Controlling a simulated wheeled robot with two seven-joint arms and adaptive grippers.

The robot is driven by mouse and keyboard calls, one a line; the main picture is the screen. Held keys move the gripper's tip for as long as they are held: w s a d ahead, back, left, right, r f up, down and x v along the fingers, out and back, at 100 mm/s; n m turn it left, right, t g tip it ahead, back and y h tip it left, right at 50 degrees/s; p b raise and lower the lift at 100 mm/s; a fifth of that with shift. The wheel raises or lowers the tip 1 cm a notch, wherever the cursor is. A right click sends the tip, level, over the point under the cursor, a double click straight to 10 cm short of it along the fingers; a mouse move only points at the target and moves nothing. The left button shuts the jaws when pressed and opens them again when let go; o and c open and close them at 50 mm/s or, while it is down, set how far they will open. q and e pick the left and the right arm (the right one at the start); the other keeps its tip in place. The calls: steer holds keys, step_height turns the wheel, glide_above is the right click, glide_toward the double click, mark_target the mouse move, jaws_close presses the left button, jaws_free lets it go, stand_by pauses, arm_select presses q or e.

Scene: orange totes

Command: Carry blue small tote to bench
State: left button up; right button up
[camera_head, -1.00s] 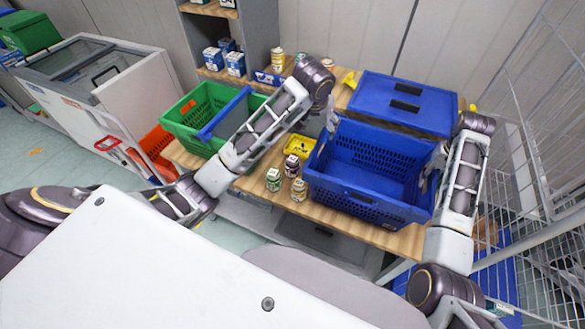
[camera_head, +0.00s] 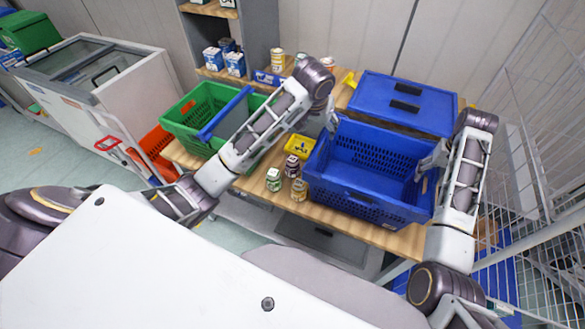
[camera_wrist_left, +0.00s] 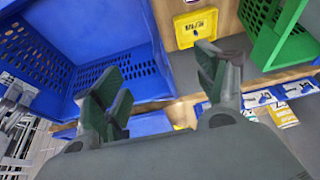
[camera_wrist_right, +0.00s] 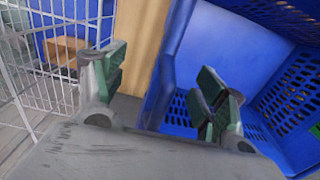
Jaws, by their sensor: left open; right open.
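A blue open tote (camera_head: 352,200) with perforated walls stands upright and looks empty on a wooden bench. Its wall also shows in the left wrist view (camera_wrist_left: 130,60) and the right wrist view (camera_wrist_right: 168,75). My left gripper (camera_head: 329,118) is open at the tote's far left corner. In its wrist view, the fingers (camera_wrist_left: 162,85) lie either side of the left wall's line. My right gripper (camera_head: 430,160) is open at the right rim. In its wrist view, the fingers (camera_wrist_right: 165,88) straddle the right wall, one over the inside. Contact is not clear in either case.
A closed blue box (camera_head: 390,88) sits behind the tote. Several small jars (camera_head: 292,167) and a yellow tray (camera_head: 300,146) stand close to its left. A green basket (camera_head: 185,120) is further left. A wire rack (camera_head: 535,150) stands close on the right.

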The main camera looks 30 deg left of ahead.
mark_target(439, 170)
step_height(439, 170, up, 5)
steer(key=shift+f, duration=0.2)
steer(key=shift+w+r, duration=0.2)
steer(key=shift+r, duration=0.5)
steer(key=shift+a+r, duration=0.15)
steer(key=shift+r, duration=0.3)
steer(key=shift+s+r, duration=0.1)
steer(key=shift+r, duration=0.1)
steer(key=shift+f, duration=1.25)
steer(key=shift+f, duration=0.1)
